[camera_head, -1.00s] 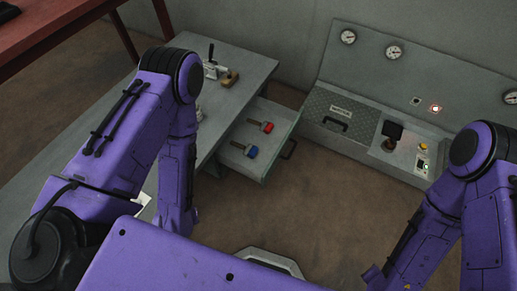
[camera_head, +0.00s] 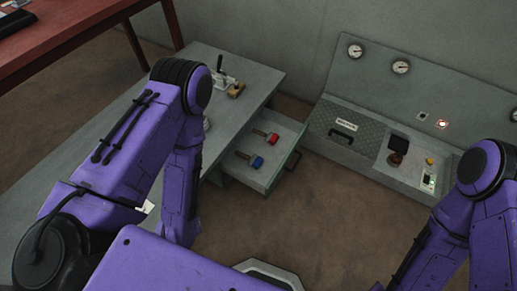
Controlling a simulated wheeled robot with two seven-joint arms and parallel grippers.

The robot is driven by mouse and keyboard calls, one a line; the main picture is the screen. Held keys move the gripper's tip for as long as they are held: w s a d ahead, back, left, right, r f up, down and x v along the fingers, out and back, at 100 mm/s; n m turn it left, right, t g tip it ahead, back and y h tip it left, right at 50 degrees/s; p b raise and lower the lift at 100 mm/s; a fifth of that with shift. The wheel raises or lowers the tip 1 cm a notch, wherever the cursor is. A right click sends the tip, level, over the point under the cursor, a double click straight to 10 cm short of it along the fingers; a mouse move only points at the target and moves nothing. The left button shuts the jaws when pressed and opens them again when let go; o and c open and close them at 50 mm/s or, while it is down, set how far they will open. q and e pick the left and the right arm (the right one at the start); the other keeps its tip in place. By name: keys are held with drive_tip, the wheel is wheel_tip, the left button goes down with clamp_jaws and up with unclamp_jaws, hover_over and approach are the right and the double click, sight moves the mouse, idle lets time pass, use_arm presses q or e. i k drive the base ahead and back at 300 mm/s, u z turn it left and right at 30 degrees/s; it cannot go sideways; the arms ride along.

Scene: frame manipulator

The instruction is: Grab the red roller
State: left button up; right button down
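The red roller (camera_head: 271,139) lies in the open drawer (camera_head: 290,129) of the grey workbench, its handle pointing to the left. A blue roller (camera_head: 255,161) lies beside it, nearer to me. My purple left arm comes in from the left and bends down in front of the workbench; its gripper is not visible. My purple right arm is at the lower right, and its gripper is out of view too. Neither arm touches the red roller.
The grey workbench (camera_head: 244,76) carries a lever tool and a wooden-handled item (camera_head: 236,90). A control console (camera_head: 365,130) with gauges, a joystick and buttons stands at the right. A red table (camera_head: 75,30) is at the upper left. Brown floor lies open between drawer and console.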

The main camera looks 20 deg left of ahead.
sight(276, 137)
drive_tip(key=u, duration=0.2)
drive_tip(key=k, duration=0.3)
drive_tip(key=z, duration=1)
drive_tip(key=i, duration=0.95)
drive_tip(key=u, duration=0.3)
drive_tip(key=i, duration=0.8)
drive_tip(key=u, duration=0.85)
drive_tip(key=i, duration=0.3)
drive_tip(key=u, duration=0.3)
